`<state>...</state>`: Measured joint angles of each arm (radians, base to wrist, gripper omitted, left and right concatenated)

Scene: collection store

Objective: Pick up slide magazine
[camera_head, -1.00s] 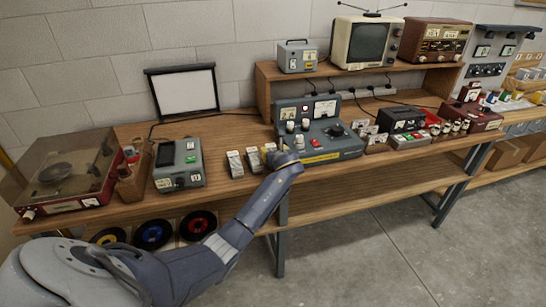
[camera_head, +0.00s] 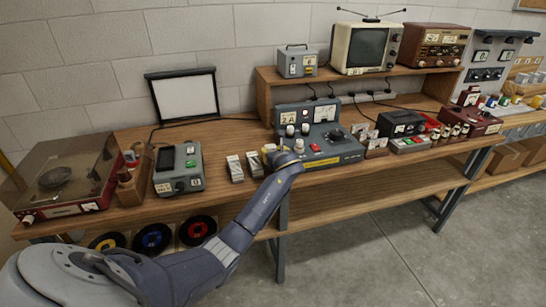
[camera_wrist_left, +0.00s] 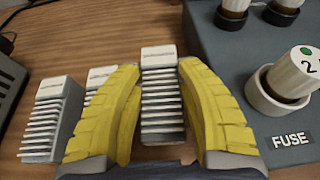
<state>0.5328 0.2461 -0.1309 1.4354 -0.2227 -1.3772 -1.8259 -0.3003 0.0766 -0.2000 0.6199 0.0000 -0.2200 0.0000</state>
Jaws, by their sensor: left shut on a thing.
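The slide magazine (camera_wrist_left: 160,95) is a ribbed grey block with a white labelled top, upright between the two yellow fingers of my left gripper (camera_wrist_left: 161,110) in the left wrist view. The gripper is shut on it. In the head view this gripper (camera_head: 272,155) is at the front of the wooden bench, and my arm hides most of what it holds. I cannot tell whether the magazine touches the bench. Two similar magazines stand to the left, one nearer (camera_wrist_left: 52,118) and one partly behind a finger (camera_wrist_left: 99,77). My right gripper is out of view.
A grey control console (camera_head: 335,152) with knobs, marked FUSE, stands close on the right. A grey-green device (camera_head: 180,170) and a record player (camera_head: 65,180) stand to the left. A shelf (camera_head: 350,78) with a television is behind. Some bench top is bare behind the magazines.

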